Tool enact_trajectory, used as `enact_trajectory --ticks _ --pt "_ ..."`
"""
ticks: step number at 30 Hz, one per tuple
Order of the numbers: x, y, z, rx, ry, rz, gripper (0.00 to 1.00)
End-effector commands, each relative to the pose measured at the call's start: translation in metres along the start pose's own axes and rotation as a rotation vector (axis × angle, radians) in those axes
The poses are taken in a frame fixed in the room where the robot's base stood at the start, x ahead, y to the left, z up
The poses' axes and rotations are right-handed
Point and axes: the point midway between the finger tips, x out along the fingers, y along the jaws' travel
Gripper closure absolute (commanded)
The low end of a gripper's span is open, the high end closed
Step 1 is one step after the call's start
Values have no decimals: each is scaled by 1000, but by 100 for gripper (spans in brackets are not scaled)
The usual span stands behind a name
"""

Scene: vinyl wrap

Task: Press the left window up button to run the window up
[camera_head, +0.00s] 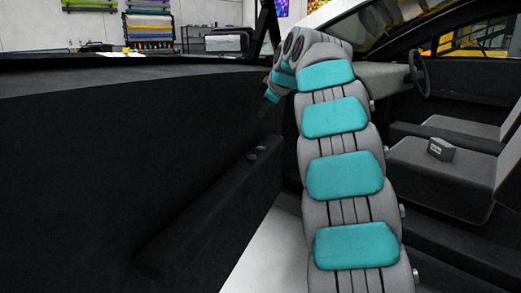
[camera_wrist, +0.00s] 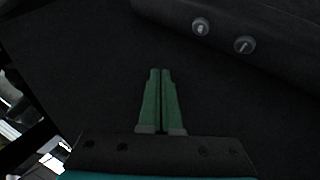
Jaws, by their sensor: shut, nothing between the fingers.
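Two small round grey buttons sit on the dark door armrest (camera_head: 220,212). In the head view one button (camera_head: 252,155) is nearer and the other button (camera_head: 262,148) is just beyond it. In the wrist view they show at the upper right as a left button (camera_wrist: 200,26) and a right button (camera_wrist: 244,45), each with a small pale mark. I cannot tell which one is the window up button. My gripper (camera_wrist: 160,71) has its green fingers shut, with nothing between them. The tips are apart from both buttons, below and left of them in the wrist view.
The dark door panel (camera_head: 90,160) fills the left side of the head view. My arm covers the middle. A seat (camera_head: 440,180) with a small grey box (camera_head: 441,149) on it and a steering wheel (camera_head: 418,75) are at the right. Pale floor shows between door and arm.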

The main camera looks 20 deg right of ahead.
Motion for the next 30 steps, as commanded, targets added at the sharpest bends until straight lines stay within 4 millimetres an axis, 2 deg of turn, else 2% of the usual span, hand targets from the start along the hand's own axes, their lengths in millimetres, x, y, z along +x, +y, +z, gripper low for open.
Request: enact_trajectory --ticks 16,21,30 --pt "50 -37 36 -1 1 1 100" --pt "56 -41 40 -1 0 0 100" --pt "55 -40 40 0 -1 0 100"
